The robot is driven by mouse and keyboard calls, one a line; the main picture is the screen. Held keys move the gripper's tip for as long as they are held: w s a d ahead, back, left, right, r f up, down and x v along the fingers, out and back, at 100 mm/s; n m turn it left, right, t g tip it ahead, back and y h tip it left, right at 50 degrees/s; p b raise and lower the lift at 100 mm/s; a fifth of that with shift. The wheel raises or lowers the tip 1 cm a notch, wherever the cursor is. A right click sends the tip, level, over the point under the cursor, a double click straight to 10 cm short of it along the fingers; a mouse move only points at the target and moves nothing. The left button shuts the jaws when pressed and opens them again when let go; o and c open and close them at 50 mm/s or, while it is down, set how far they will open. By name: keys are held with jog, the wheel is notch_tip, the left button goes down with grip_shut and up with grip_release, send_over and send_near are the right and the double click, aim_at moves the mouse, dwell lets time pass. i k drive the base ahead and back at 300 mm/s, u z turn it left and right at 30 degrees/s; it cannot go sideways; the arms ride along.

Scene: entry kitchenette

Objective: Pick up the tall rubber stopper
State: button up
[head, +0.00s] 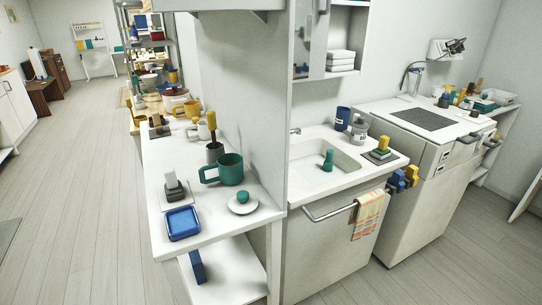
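A teal, upright, knob-topped piece (328,160) stands in the white sink basin (312,172); it looks like the tall rubber stopper, though it is small in the picture. A shorter, rounded teal piece (242,196) sits on a white saucer (243,208) on the counter left of the dividing panel. My gripper is not in view, so its distance from these pieces cannot be told.
A teal mug (229,169), a blue tray (183,223) and a grey block-like item (173,186) stand on the left counter (214,228). A towel (367,215) hangs on the rail before the sink. A white panel (284,110) divides the counters. The floor (70,220) at left is clear.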

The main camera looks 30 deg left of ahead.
aim_at(327, 164)
jog(key=u, duration=0.45)
jog(key=i, duration=1)
jog(key=z, duration=0.15)
jog(key=k, duration=0.55)
jog(key=z, duration=1.25)
jog(key=i, duration=1.55)
jog(key=u, duration=0.95)
jog(key=i, duration=0.65)
jog(key=u, duration=0.7)
